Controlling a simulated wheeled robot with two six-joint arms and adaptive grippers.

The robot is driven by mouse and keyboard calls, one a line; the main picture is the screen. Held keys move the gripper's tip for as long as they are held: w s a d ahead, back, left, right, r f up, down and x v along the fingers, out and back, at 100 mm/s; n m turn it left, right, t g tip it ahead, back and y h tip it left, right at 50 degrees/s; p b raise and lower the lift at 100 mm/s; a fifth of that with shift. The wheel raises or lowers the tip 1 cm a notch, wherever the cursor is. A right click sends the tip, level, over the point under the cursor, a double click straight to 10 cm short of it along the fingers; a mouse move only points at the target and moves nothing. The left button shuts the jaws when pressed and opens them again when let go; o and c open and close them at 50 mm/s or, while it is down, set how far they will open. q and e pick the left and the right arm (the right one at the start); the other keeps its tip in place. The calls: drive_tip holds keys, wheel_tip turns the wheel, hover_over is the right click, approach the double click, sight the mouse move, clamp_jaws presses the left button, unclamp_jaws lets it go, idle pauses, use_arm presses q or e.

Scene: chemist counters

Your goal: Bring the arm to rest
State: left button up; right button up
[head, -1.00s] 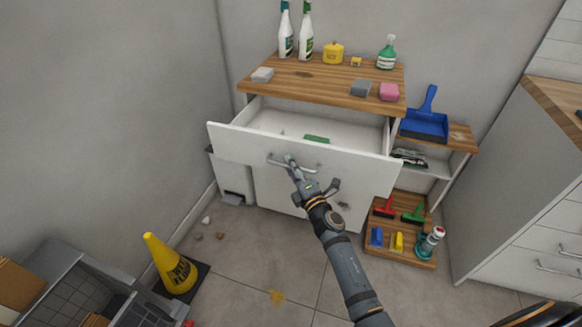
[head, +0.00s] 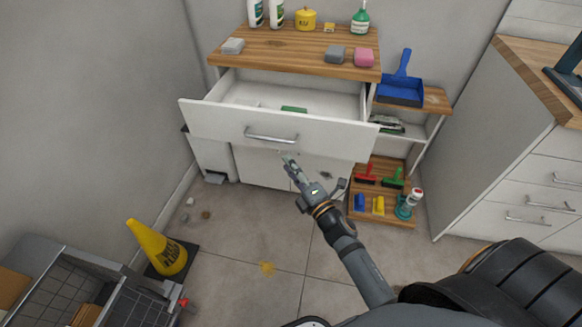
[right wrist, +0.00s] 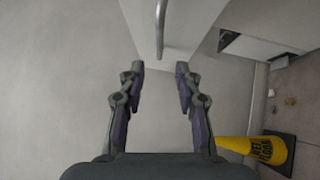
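My right gripper (head: 290,170) is in the middle of the head view, just in front of and below the open drawer's handle (head: 270,136). In the right wrist view its two fingers (right wrist: 159,80) are spread apart with nothing between them. The drawer handle also shows there beyond the fingertips (right wrist: 160,25), apart from them. The white drawer (head: 225,124) stands pulled out, with a green item (head: 293,109) inside. My left gripper is not in view.
Bottles, a yellow tin (head: 306,19), sponges and a grey block stand on the wooden top (head: 285,52). A blue dustpan (head: 401,88) is on the right side shelf. A yellow wet-floor cone (head: 157,247) and a grey cart (head: 75,285) stand at lower left.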

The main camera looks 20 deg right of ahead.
drive_tip(key=s+d+f+m+g+h, duration=0.25)
drive_tip(key=s+f+m, duration=0.2)
drive_tip(key=f, duration=0.75)
drive_tip(key=s+d+f+m+g+h, duration=0.1)
drive_tip(key=s+d+f+m+g, duration=0.3)
drive_tip(key=f, duration=0.7)
drive_tip(key=s+d+f+m+g+h, duration=0.2)
drive_tip(key=s+f+m+g, duration=0.3)
drive_tip(key=f, duration=0.7)
drive_tip(key=s+f+m+g, duration=0.35)
drive_tip(key=s+f, duration=0.35)
drive_tip(key=s, duration=0.3)
drive_tip(key=s+f+m+g, duration=0.35)
drive_tip(key=s+f, duration=0.25)
drive_tip(key=s, duration=0.4)
use_arm(q)
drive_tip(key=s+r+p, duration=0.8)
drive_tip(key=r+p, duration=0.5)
drive_tip(key=p, duration=0.4)
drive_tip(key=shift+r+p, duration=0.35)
drive_tip(key=shift+p, duration=0.05)
use_arm(e)
drive_tip(key=s+r, duration=0.8)
drive_tip(key=r, duration=0.5)
drive_tip(key=shift+d+r+m+y, duration=0.25)
drive_tip(key=shift+r+m+y, duration=0.1)
drive_tip(key=shift+m, duration=0.1)
